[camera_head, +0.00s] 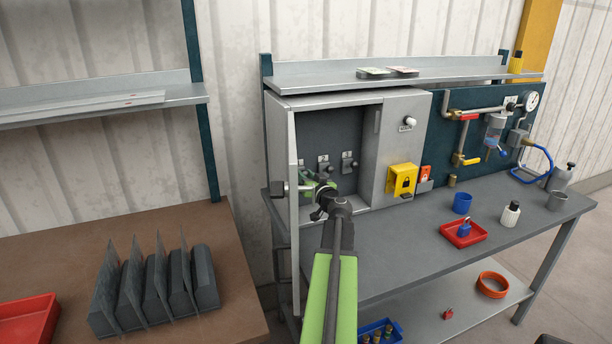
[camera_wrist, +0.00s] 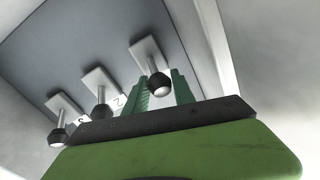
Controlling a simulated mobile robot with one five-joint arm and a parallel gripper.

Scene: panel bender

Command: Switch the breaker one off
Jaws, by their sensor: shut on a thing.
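Three breaker levers with round dark knobs stick out from pale plates inside the grey open cabinet (camera_head: 345,130). In the wrist view the breaker one lever (camera_wrist: 159,84) is the rightmost, its number hidden. The breaker two lever (camera_wrist: 101,108) and breaker three lever (camera_wrist: 57,135) stand to its left, near labels 2 and 3. My gripper (camera_wrist: 160,90) has its green fingers on either side of the breaker one lever and is shut on it. In the head view my gripper (camera_head: 309,184) is at the cabinet's left side, and my wrist partly hides the breaker one lever.
The open cabinet door (camera_head: 294,220) stands close to the left of my arm. A yellow lock box (camera_head: 402,180) is on the cabinet's right front. A red tray (camera_head: 464,235) with a blue padlock and a blue cup (camera_head: 462,203) stand on the bench to the right.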

